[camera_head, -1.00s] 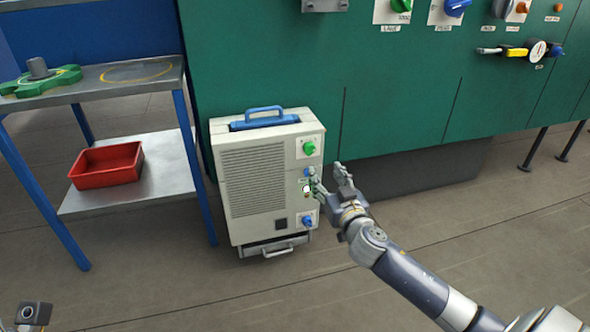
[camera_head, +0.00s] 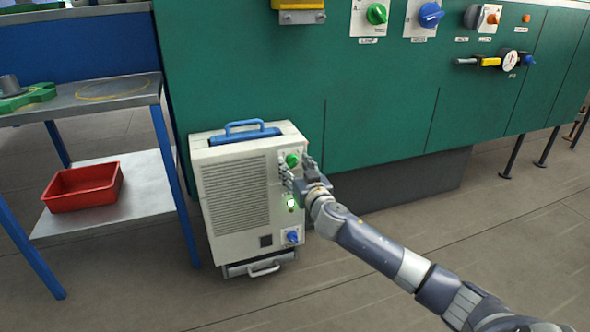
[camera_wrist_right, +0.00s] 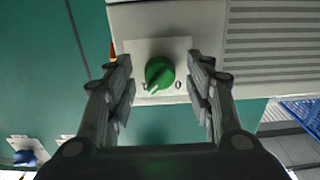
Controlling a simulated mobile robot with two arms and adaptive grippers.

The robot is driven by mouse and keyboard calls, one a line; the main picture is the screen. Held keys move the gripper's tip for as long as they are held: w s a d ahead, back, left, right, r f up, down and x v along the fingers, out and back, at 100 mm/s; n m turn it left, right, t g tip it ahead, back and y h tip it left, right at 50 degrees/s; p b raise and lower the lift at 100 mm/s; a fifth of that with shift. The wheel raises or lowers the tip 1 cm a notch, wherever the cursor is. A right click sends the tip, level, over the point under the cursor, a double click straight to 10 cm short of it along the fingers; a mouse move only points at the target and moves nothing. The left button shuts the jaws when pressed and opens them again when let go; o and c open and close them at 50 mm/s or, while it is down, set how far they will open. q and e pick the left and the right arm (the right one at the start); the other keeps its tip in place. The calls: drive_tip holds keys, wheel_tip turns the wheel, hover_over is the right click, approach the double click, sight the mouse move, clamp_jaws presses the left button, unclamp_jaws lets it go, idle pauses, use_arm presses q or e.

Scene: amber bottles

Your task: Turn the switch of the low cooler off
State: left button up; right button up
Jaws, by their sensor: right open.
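The low cooler (camera_head: 237,195) is a white box with a blue handle on top, standing on the floor against the green cabinet. Its green rotary switch (camera_head: 292,160) is high on the right side of its front, and a lit green lamp (camera_head: 291,203) shows below. My right gripper (camera_head: 296,170) is open at the switch. In the right wrist view the green switch (camera_wrist_right: 159,73) sits between the two fingers, with a gap on each side. Its pointer slants to the lower left, toward the mark opposite the "0". My left gripper is not in view.
A blue knob (camera_head: 292,237) is lower on the cooler. A metal table (camera_head: 120,88) with a red bin (camera_head: 82,187) on its lower shelf stands at the left. The green cabinet (camera_head: 250,60) carries other knobs above. The floor in front is clear.

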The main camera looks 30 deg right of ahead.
drive_tip(key=shift+w, duration=0.2)
drive_tip(key=c, duration=1.1)
